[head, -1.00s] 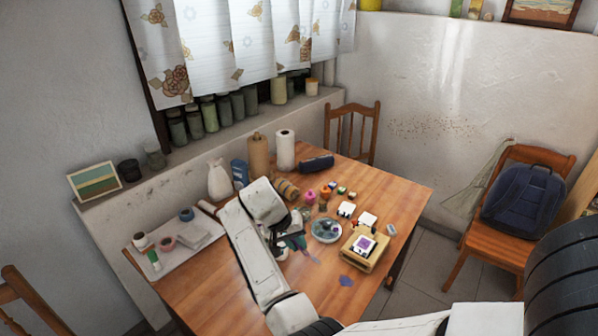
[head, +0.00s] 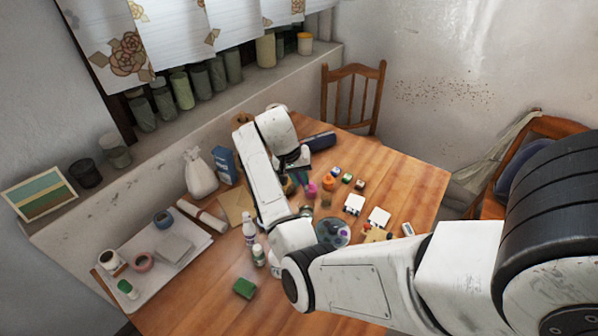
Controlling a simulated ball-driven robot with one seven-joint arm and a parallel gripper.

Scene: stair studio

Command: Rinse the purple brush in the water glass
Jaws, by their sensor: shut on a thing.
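My gripper (head: 300,176) is at the far middle of the table, beside the small paint pots. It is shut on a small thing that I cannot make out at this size. I cannot pick out the purple brush with certainty. I cannot pick out the water glass either; my arm covers part of the table there.
A pink pot (head: 311,190) and an orange pot (head: 327,184) stand close to my gripper. The right table edge is clear.

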